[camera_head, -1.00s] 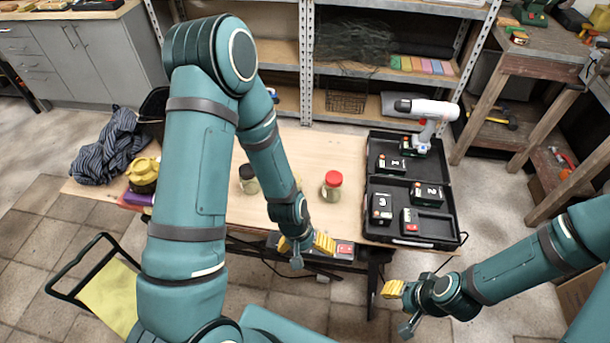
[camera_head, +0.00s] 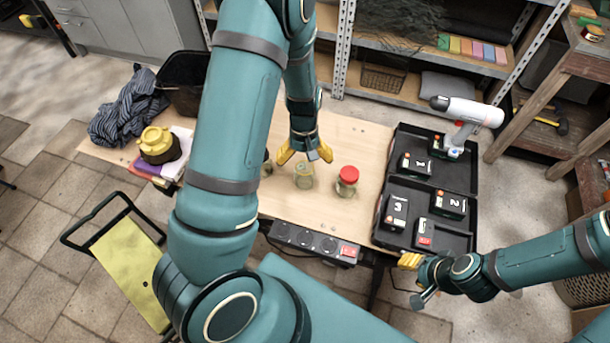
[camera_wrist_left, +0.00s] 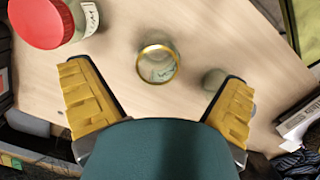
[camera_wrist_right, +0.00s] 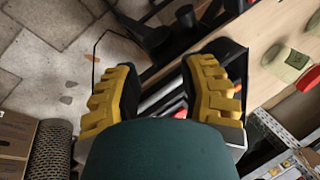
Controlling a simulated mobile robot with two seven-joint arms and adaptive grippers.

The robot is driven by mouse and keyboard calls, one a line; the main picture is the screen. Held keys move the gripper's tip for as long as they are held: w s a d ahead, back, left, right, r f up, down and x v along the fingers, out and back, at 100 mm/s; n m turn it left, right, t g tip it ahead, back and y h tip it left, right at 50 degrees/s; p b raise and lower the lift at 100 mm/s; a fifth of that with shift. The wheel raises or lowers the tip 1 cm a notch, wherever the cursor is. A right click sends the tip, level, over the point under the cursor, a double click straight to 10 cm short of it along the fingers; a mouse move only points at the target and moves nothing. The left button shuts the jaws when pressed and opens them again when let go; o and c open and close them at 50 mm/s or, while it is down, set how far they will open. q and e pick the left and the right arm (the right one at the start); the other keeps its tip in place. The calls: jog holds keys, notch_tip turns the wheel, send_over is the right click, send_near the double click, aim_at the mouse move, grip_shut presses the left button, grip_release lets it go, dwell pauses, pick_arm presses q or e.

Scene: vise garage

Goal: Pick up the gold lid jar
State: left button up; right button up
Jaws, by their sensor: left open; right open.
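The gold lid jar (camera_head: 304,176) is a small glass jar upright on the wooden table. In the left wrist view its gold-rimmed top (camera_wrist_left: 157,63) lies between and just beyond my fingers. My left gripper (camera_head: 305,153) is open and empty above and behind the jar, fingers spread to either side in the left wrist view (camera_wrist_left: 156,82). I cannot tell the exact height gap. My right gripper (camera_head: 416,280) is open and empty, off the table's front edge near the black case; its yellow fingers show in the right wrist view (camera_wrist_right: 167,75).
A red-lidded jar (camera_head: 347,181) stands right of the gold lid jar. Another jar (camera_head: 267,168) stands to its left, partly hidden by my left arm. An open black case (camera_head: 385,238) with batteries and a drill (camera_head: 468,113) lies right. A power strip (camera_head: 303,239) runs along the front edge.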

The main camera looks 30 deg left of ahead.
pick_arm(q)
jog(key=f, duration=0.2)
jog(key=f+b, duration=0.1)
jog(key=f, duration=0.3)
jog(key=shift+w+a+f+b, duration=0.15)
jog(key=shift+w+b, duration=0.1)
jog(key=shift+b, duration=0.15)
jog(key=c, duration=1.4)
